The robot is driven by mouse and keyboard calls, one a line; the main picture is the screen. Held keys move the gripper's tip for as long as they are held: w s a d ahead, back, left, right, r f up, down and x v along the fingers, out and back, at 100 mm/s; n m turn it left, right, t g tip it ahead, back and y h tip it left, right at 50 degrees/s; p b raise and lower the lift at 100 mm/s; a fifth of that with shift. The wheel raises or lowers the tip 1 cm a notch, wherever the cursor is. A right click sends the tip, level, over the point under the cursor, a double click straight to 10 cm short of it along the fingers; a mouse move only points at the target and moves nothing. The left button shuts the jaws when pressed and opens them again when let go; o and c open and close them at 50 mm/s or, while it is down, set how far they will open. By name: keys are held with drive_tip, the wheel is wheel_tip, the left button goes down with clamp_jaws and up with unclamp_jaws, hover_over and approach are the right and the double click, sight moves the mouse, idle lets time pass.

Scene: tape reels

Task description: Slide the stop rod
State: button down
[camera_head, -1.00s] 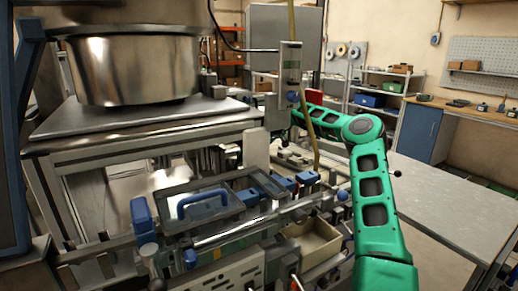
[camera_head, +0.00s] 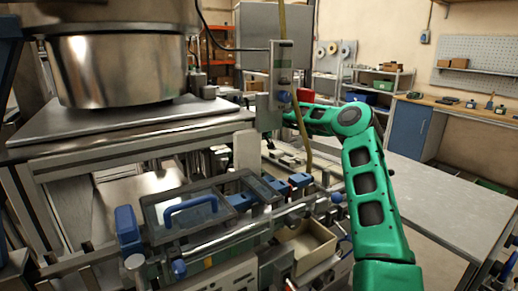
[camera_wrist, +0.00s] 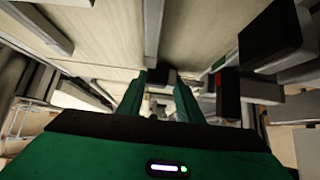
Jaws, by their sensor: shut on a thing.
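In the wrist view my gripper (camera_wrist: 161,92) has its two green fingers reaching forward, shut on a small dark block (camera_wrist: 162,77) between their tips. I cannot tell for sure whether this block is part of the stop rod. In the head view my green arm bends at the elbow and runs left behind an upright grey plate with blue knobs (camera_head: 282,75). That plate hides my gripper there. A thin dark rod (camera_head: 254,49) runs sideways into the plate's upper left.
A large steel bowl (camera_head: 118,70) stands on the machine at left. A blue-handled lid (camera_head: 190,206) and an open bin (camera_head: 306,243) are below. A grey table (camera_head: 440,190) is at right, its top clear. Dark blocks (camera_wrist: 270,35) crowd the wrist view's right.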

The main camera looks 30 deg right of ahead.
drive_tip(key=shift+a+r, duration=0.1)
drive_tip(key=shift+a, duration=0.1)
drive_tip(key=c, duration=1.2)
unclamp_jaws()
